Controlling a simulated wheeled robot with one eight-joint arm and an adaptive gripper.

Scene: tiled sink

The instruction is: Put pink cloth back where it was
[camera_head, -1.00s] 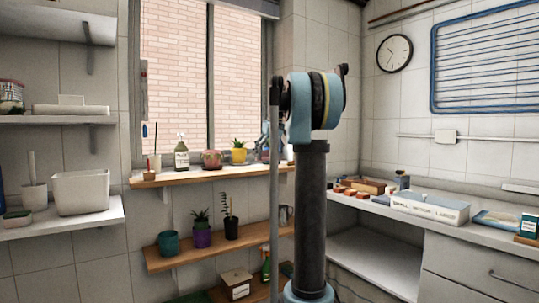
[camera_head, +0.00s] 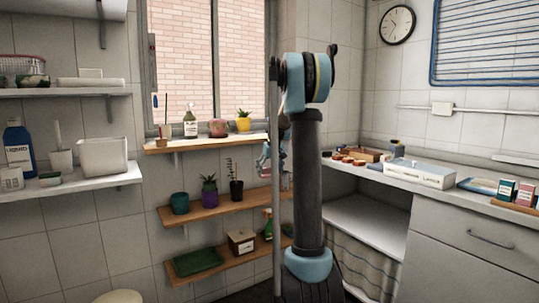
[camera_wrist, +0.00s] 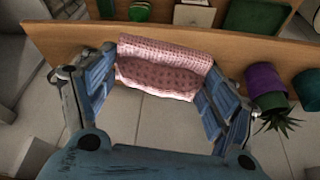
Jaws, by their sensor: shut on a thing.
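The pink cloth (camera_wrist: 160,75) shows in the wrist view as a textured, folded piece between the blue fingers of my gripper (camera_wrist: 158,82). My gripper is shut on it, with a finger at each side. The cloth overlaps the edge of a wooden shelf (camera_wrist: 70,40) in that view; I cannot tell whether it touches it. In the head view my arm's column stands in front of the shelves, and a light blue part of my gripper (camera_head: 267,160) shows just left of it.
A purple pot (camera_wrist: 263,80) with a spiky plant and a green pot (camera_wrist: 306,88) stand right of my gripper. A green tray (camera_head: 198,261) and a labelled box (camera_head: 241,243) sit on the lowest shelf. A counter (camera_head: 400,190) with boxes runs along the right.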

